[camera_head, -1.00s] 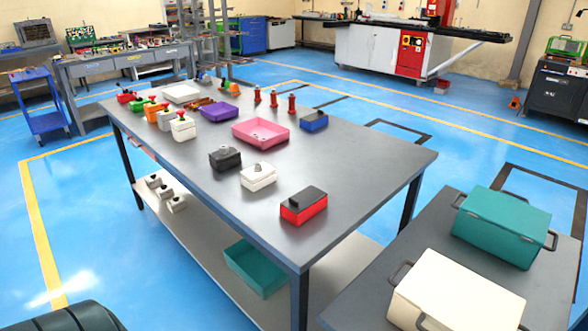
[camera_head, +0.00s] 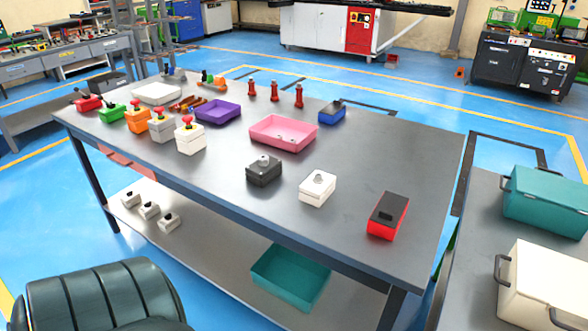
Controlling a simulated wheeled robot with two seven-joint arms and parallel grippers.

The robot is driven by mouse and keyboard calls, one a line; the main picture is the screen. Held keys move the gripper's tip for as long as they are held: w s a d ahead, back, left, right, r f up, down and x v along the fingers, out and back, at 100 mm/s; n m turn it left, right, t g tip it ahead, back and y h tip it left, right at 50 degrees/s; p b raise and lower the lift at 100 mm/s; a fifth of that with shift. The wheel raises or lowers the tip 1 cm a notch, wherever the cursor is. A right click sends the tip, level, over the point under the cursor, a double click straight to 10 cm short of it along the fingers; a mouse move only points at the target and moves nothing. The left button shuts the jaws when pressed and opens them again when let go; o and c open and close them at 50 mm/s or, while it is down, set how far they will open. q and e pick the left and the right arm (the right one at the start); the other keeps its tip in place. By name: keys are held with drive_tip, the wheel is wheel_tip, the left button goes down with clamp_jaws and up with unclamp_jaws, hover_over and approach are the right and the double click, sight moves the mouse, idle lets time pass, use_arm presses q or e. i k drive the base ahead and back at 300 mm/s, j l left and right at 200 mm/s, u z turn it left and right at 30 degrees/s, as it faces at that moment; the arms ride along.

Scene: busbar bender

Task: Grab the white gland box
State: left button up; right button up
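The white gland box (camera_head: 317,193) is a small white box with a grey fitting on its top. It stands upright on the grey table (camera_head: 330,240), toward the table's near right part. A similar black box (camera_head: 264,172) with a grey fitting stands just left of it. A red box with a black top (camera_head: 388,218) stands to its right, with a gap between. Neither of my grippers shows in the head view.
A pink tray (camera_head: 283,133), a purple tray (camera_head: 217,113) and several button boxes, one white with a red button (camera_head: 190,139), lie farther back. A dark padded chair (camera_head: 100,300) stands at near left. Teal (camera_head: 548,200) and cream (camera_head: 540,285) cases sit on a right-hand table.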

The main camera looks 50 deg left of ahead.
sight(318, 186)
drive_tip(key=k+j, duration=0.15)
drive_tip(key=j, duration=0.25)
drive_tip(key=k+j, duration=0.15)
drive_tip(key=j, duration=0.25)
drive_tip(key=k+j, duration=0.15)
drive_tip(key=j, duration=0.2)
drive_tip(key=k+j, duration=0.15)
drive_tip(key=j, duration=0.25)
